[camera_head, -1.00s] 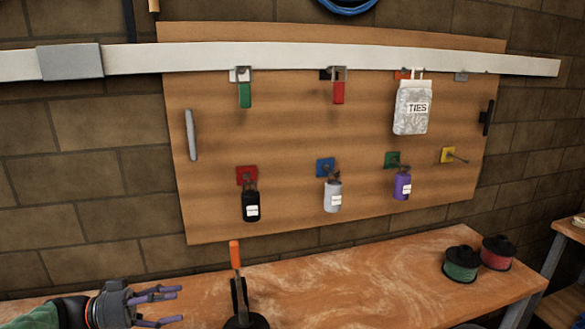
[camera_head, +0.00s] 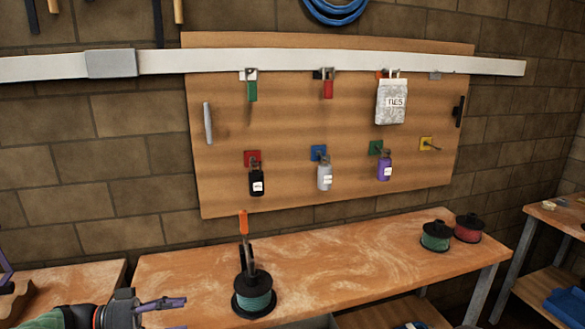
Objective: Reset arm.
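My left gripper (camera_head: 172,315) is at the lower left in the head view, in front of the workbench. Its purple fingers point right with a gap between them, and nothing shows in it; the lower finger is partly cut off by the frame's bottom edge. My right gripper is not in view. The wooden board (camera_head: 330,110) on the brick wall holds hanging items: a green-handled tool (camera_head: 252,91), a red-handled tool (camera_head: 328,88), a TIES bag (camera_head: 391,102), a black bottle (camera_head: 256,181), a grey bottle (camera_head: 324,176) and a purple bottle (camera_head: 384,166).
A wooden workbench (camera_head: 350,265) stands below the board. A spool (camera_head: 254,300) with an orange-tipped upright piece behind it is near its left end. Green (camera_head: 436,236) and red (camera_head: 468,228) spools are at the right. The bench middle is clear. Another bench (camera_head: 550,218) stands far right.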

